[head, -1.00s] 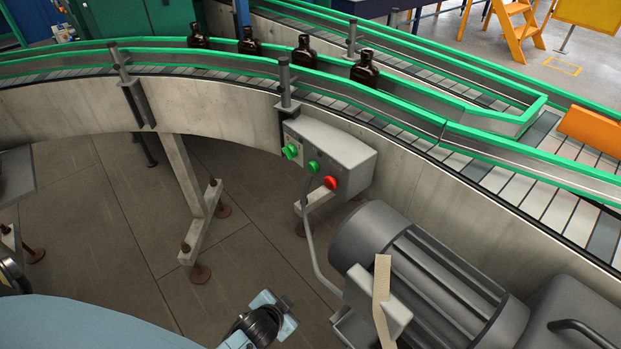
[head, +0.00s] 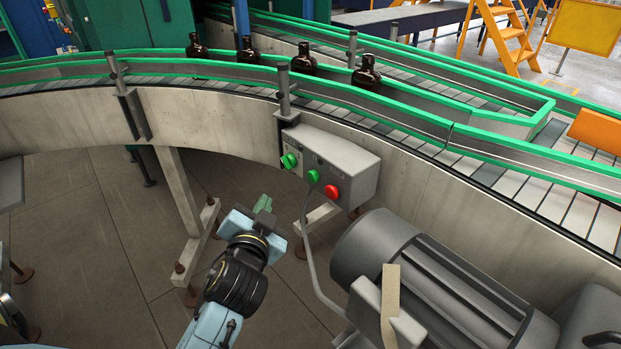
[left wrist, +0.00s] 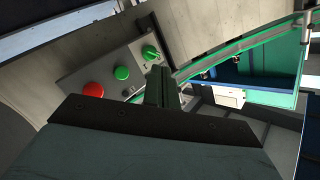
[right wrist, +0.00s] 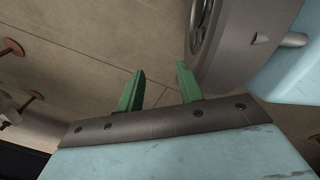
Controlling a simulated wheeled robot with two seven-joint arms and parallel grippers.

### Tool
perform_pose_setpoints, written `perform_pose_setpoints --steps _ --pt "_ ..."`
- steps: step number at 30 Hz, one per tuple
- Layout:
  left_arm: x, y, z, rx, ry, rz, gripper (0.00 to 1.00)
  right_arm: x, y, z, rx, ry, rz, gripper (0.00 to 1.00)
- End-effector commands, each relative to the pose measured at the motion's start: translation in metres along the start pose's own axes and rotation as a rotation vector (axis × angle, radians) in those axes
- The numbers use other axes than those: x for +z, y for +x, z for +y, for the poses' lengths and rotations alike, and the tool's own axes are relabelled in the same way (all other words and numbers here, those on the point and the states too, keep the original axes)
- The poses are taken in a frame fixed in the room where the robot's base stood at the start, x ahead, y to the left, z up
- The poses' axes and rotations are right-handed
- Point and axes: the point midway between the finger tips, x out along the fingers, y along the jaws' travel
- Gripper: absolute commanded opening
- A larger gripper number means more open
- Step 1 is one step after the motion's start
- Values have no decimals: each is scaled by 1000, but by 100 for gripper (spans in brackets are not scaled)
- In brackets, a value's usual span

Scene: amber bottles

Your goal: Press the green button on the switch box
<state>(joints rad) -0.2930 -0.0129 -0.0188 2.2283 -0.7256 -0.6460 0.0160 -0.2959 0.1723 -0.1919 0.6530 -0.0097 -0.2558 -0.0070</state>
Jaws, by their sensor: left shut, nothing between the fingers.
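The grey switch box (head: 352,168) is fixed to the side of the conveyor. Its front carries a green knob (head: 289,161) at the left, the green button (head: 313,177) in the middle and a red button (head: 331,192) at the right. My left gripper (head: 264,203) is shut and empty, below and left of the box and apart from it. In the left wrist view its closed fingers (left wrist: 160,85) appear beside the green button (left wrist: 122,72) and below the green knob (left wrist: 150,52). My right gripper (right wrist: 163,82) is open and empty in the right wrist view.
A grey motor (head: 430,280) stands right of and below the box. A cable (head: 307,235) hangs down from the box. Several amber bottles (head: 366,73) stand on the green-railed conveyor. A support leg (head: 180,190) stands left of my left gripper.

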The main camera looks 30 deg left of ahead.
Motion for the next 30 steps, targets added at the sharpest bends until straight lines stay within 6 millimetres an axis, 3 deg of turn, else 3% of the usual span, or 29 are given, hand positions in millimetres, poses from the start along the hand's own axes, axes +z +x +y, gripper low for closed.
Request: perform_pose_setpoints --steps 6,17,30 --pt "-5 9 7 1 -2 0 0 -2 3 -1 -1 2 -5 36" --pt "-31 44 33 2 0 2 0 -49 -1 2 5 20 30 36" --pt "-44 62 46 2 0 0 0 -54 -4 3 6 23 30 36"
